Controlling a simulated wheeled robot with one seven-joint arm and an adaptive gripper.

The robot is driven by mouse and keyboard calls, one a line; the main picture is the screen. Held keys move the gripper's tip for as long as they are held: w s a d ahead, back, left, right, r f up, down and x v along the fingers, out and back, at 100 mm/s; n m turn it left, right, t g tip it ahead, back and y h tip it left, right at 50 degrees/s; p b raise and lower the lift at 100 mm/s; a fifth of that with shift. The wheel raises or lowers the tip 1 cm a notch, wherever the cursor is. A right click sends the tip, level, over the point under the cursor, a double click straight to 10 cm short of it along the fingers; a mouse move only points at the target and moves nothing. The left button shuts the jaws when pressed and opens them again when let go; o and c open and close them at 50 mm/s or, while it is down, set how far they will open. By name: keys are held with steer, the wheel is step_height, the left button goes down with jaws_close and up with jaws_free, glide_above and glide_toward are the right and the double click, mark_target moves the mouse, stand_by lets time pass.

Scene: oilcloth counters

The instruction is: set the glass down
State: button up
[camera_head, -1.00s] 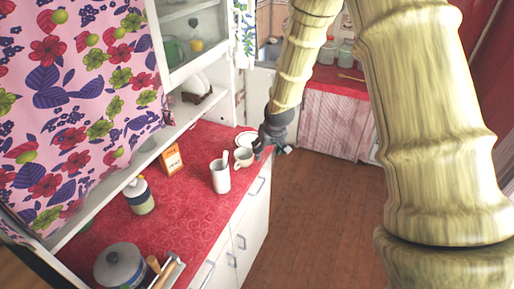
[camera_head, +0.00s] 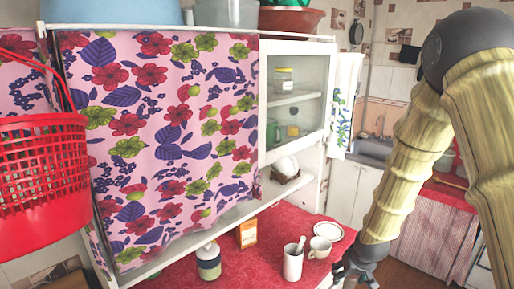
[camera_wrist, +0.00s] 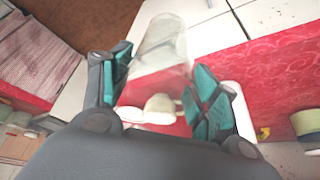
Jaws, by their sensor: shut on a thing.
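My gripper (camera_wrist: 160,88) has its teal-padded fingers closed around a clear glass (camera_wrist: 163,45) in the wrist view. The glass is see-through, and the red counter and a cup show through or behind it. In the head view my gripper (camera_head: 352,272) is low at the right, just past the counter's edge and right of the cream cup. I cannot make out the glass there. The red-topped counter (camera_head: 262,264) is partly cut off by the frame's bottom edge.
On the counter stand a cream cup (camera_head: 320,248), a white plate (camera_head: 328,231), a white mug (camera_head: 292,264) with a spoon, an orange box (camera_head: 247,233) and a lidded jar (camera_head: 208,262). A cabinet with a flowered curtain (camera_head: 160,130) overhangs the counter. A red basket (camera_head: 40,170) hangs at left.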

steer(key=s+a+f+b, duration=0.5)
steer(key=a+f, duration=0.1)
steer(key=f, duration=0.3)
steer(key=s+a+f+b, duration=0.4)
steer(key=s+a+f, duration=0.1)
steer(key=f, duration=0.4)
steer(key=shift+a+f+b, duration=0.35)
steer(key=shift+a+f, duration=0.05)
steer(key=shift+a, duration=0.3)
steer(key=shift+s+d, duration=0.1)
